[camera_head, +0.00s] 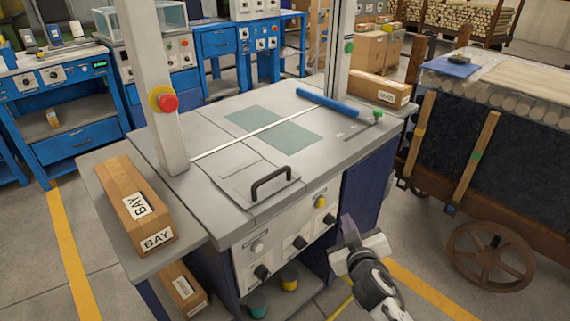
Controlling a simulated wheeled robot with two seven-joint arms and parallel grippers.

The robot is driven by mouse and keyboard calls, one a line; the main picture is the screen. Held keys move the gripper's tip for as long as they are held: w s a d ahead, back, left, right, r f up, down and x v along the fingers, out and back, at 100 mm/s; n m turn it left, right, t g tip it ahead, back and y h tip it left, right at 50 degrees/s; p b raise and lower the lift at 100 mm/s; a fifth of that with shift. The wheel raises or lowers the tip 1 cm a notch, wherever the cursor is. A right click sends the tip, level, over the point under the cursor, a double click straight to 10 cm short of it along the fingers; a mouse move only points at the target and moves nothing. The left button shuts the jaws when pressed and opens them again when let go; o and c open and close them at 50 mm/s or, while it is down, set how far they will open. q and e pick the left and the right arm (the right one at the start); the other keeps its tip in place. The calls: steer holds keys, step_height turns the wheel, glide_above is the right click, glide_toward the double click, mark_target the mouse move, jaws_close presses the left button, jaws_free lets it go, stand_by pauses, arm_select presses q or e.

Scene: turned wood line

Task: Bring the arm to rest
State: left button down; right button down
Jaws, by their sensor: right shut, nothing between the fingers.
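My right gripper (349,228) shows at the lower right of the head view, its arm coming in from the bottom edge. It is shut and empty, in front of the machine's front panel and to the right of its knobs. It appears apart from the machine (225,178), a grey-topped bench with two upright posts. My left gripper is not in view.
A black handle (272,182) stands up from the top. A wheeled wooden cart (480,200) stands at right. Floor is clear at lower left.

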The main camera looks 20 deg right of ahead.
steer(key=s+a+f+g+y+p, duration=0.1)
steer(key=s+a+f+y, duration=0.3)
steer(key=s+a, duration=0.5)
steer(key=s+a+f+g+y+p, duration=0.1)
steer(key=s+a+f+g+y, duration=0.2)
steer(key=s+a+f, duration=0.4)
steer(key=s+a+g, duration=0.1)
steer(key=s+a, duration=0.2)
steer(key=s, duration=0.6)
steer(key=shift+a+f+n+y, duration=0.3)
steer(key=shift+n+y, duration=0.1)
steer(key=shift+s, duration=0.1)
